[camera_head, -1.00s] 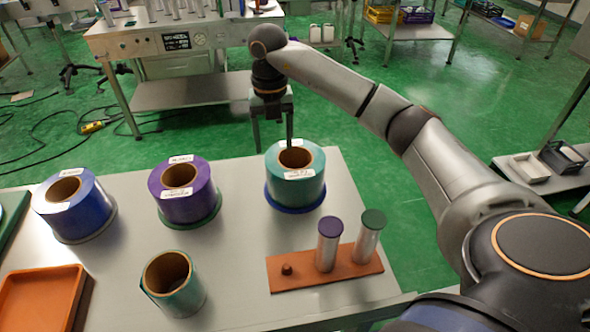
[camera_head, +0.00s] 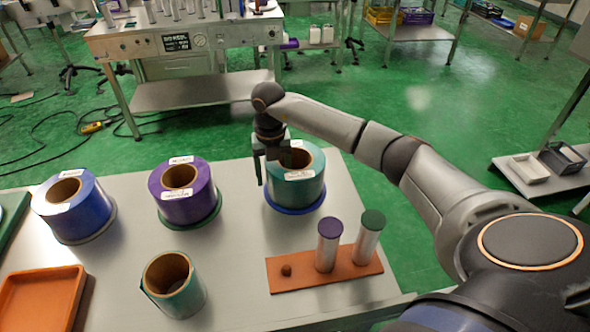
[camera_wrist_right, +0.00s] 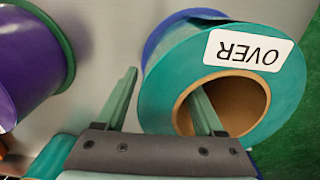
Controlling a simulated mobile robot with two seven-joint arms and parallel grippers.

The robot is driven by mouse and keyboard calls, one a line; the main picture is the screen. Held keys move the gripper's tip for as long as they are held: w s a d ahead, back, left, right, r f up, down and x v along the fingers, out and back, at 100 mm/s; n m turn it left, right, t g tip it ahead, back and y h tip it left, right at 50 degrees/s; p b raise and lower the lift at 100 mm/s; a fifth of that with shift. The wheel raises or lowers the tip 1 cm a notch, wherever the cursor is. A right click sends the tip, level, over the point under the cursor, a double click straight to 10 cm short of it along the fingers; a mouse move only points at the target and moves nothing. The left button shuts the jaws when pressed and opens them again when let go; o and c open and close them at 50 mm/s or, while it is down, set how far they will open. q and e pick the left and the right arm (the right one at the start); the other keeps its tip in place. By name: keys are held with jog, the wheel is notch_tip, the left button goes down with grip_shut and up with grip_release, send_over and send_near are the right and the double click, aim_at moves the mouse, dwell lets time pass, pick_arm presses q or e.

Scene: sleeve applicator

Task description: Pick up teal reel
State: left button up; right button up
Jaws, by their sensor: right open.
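The teal reel (camera_head: 305,190) stands upright on a round blue base (camera_head: 295,210) near the back right of the table. Its top has white labels and an open brown cardboard core. In the wrist view the teal reel (camera_wrist_right: 285,95) shows a label reading "OVER". My right gripper (camera_head: 274,172) points down over the reel's left wall. It is open, and it also shows in the wrist view (camera_wrist_right: 164,80). There, one finger overlaps the core opening and the other is outside the wall. I cannot tell whether either finger touches. My left gripper is not in view.
A purple reel (camera_head: 188,205) and a blue reel (camera_head: 80,218) stand to the left. A smaller teal-green roll (camera_head: 188,300) is in front. An orange-brown stand (camera_head: 335,279) holds two capped cylinders. An orange tray (camera_head: 38,300) lies front left.

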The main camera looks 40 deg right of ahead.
jog(key=shift+c, duration=0.2)
grip_shut()
dwell(1.1)
jog(key=shift+w+r, duration=0.1)
jog(key=shift+r, duration=0.15)
